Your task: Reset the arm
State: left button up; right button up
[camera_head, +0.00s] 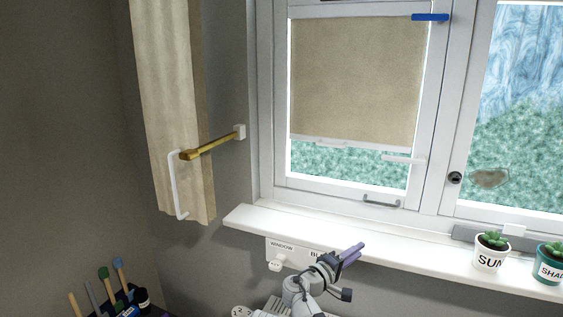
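My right arm comes up from the bottom edge of the head view, with a white and dark grey wrist. My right gripper (354,251) has two purple fingers that point up and to the right, in front of the window sill. The fingers lie close together, and I cannot tell whether a gap is left between them. I see no object held at their tips. My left gripper is not in view.
The white sill (420,262) runs behind my gripper. Two potted succulents, a white pot (490,258) and a teal pot (549,267), stand at its right. A curtain (165,100) hangs left of the blind (355,80). Brushes (105,285) stand at lower left.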

jog(key=s+d+f+m+g+y, duration=0.2)
jog(key=s+f+m+g+y, duration=0.15)
jog(key=s+f, duration=0.4)
jog(key=s+d+f+m+g+y, duration=0.15)
jog(key=s+f+g+y, duration=0.35)
jog(key=f, duration=0.6)
jog(key=s+a+f+n+g+y, duration=0.1)
jog(key=s+a+y, duration=0.1)
jog(key=s+a, duration=0.3)
jog(key=s+a+f+n+g+y, duration=0.1)
jog(key=s+a, duration=0.5)
jog(key=a, duration=0.6)
jog(key=shift+s+a+f+n+g+y, duration=0.3)
jog(key=shift+a+f+g+y, duration=0.1)
jog(key=shift+f+g+y, duration=0.2)
